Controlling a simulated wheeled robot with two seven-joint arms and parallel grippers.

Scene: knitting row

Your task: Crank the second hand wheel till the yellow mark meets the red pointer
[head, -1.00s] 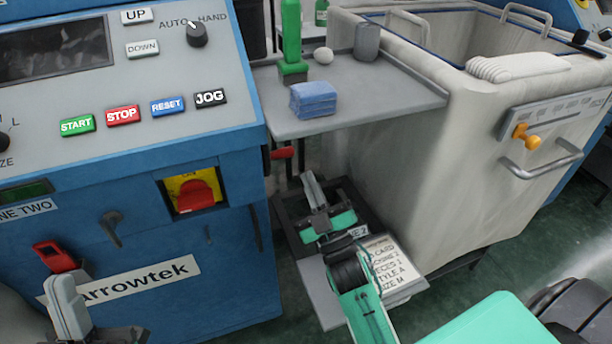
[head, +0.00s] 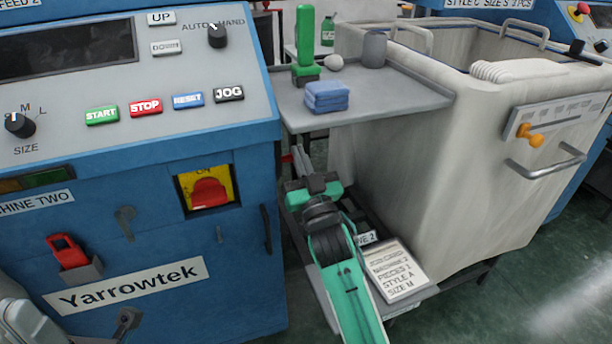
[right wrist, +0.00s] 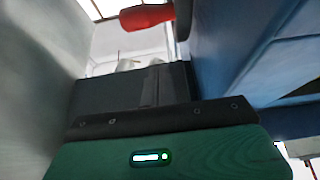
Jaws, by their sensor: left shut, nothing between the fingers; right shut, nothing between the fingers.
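A small red grip (head: 286,158) juts from the right side of the blue machine two (head: 60,203). A red handle (right wrist: 147,16) on a dark shaft also shows at the top of the right wrist view, beyond my fingers. The hand wheel's face, its yellow mark and the red pointer cannot be made out. My right gripper (head: 300,160) is shut and empty, close to the red grip in the gap between machine and bin; contact cannot be told. Its shut fingers show in the right wrist view (right wrist: 153,75).
A grey shelf (head: 425,100) with a blue cloth stack (head: 327,96), green tool (head: 305,55) and white ball (head: 335,63) overhangs the gap. The pale bin (head: 440,190) bounds the right. A job card (head: 390,272) lies on a low tray.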

